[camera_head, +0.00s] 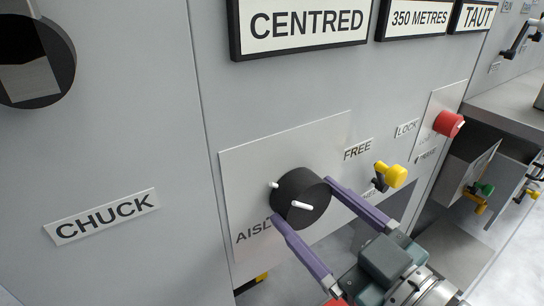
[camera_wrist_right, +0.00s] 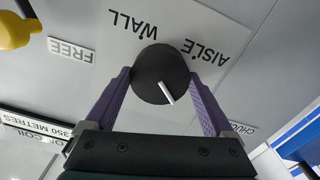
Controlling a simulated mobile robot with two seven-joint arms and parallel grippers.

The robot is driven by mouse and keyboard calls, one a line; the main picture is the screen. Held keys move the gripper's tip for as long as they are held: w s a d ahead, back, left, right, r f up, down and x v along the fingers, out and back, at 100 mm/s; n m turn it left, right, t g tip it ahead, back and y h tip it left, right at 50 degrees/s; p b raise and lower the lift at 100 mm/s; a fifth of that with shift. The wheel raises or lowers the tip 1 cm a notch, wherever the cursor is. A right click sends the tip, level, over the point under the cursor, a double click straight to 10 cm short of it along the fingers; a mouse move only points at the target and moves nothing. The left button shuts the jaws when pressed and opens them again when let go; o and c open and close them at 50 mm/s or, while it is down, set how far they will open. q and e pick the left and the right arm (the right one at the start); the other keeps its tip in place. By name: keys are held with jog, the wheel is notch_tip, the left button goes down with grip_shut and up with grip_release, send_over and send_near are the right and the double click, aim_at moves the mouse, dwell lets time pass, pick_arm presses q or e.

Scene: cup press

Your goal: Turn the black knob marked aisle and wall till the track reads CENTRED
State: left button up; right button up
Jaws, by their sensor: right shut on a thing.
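The black knob (camera_head: 301,199) sits on a light plate (camera_head: 240,170) on the grey cabinet front, with a white pointer line on its face. In the right wrist view the knob (camera_wrist_right: 160,74) stands between the labels AISLE and WALL, its pointer slanting to the AISLE side. My right gripper (camera_head: 302,202) is shut on the knob, one purple finger on each side. The track sign (camera_head: 306,23) above reads CENTRED. My left gripper is not in view.
A yellow lever (camera_head: 390,175) with FREE and LOCK labels is right of the knob. A red button (camera_head: 448,123) is farther right. Signs reading 350 METRES (camera_head: 420,18) and TAUT (camera_head: 478,15) are above. A CHUCK label (camera_head: 101,216) is at left.

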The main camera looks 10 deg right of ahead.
jog(key=shift+n, duration=1)
jog(key=o, duration=1.1)
jog(key=shift+s, duration=0.1)
jog(key=shift+s+d+p, duration=0.1)
jog(key=shift+s+p, duration=0.2)
jog(key=shift+p, duration=0.05)
jog(key=p+v, duration=0.2)
jog(key=v, duration=0.7)
